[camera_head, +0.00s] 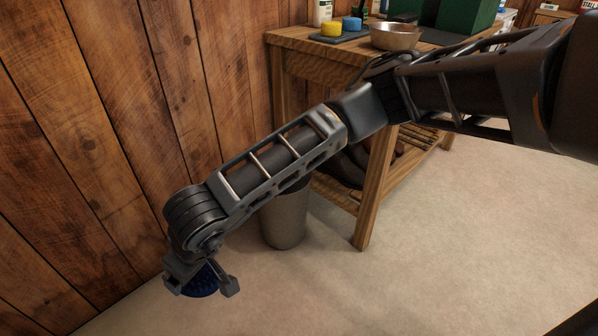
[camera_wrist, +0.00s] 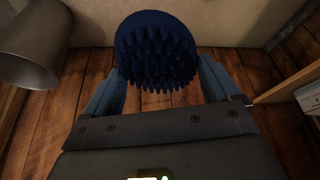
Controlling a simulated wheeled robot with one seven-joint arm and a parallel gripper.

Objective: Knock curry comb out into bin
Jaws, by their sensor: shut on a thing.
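The curry comb is a round, dark blue disc with many stubby teeth. In the wrist view the curry comb (camera_wrist: 157,48) sits between the fingers of my gripper (camera_wrist: 160,88), teeth toward the camera. In the head view the curry comb (camera_head: 200,281) shows below my gripper (camera_head: 201,285), which is shut on it low beside the wood wall. The bin (camera_head: 285,218) is a grey-brown cylinder on the floor, right of the gripper and partly behind my arm. It also shows in the wrist view (camera_wrist: 33,45), at the upper left, apart from the comb. Its inside is hidden.
A wooden bench (camera_head: 375,185) with a lower slatted shelf stands behind my arm. On its top are a metal bowl (camera_head: 395,36), yellow and blue round items, a white bottle and a green box. The plank wall (camera_head: 110,130) is close on the left. Pale floor (camera_head: 440,260) lies clear at right.

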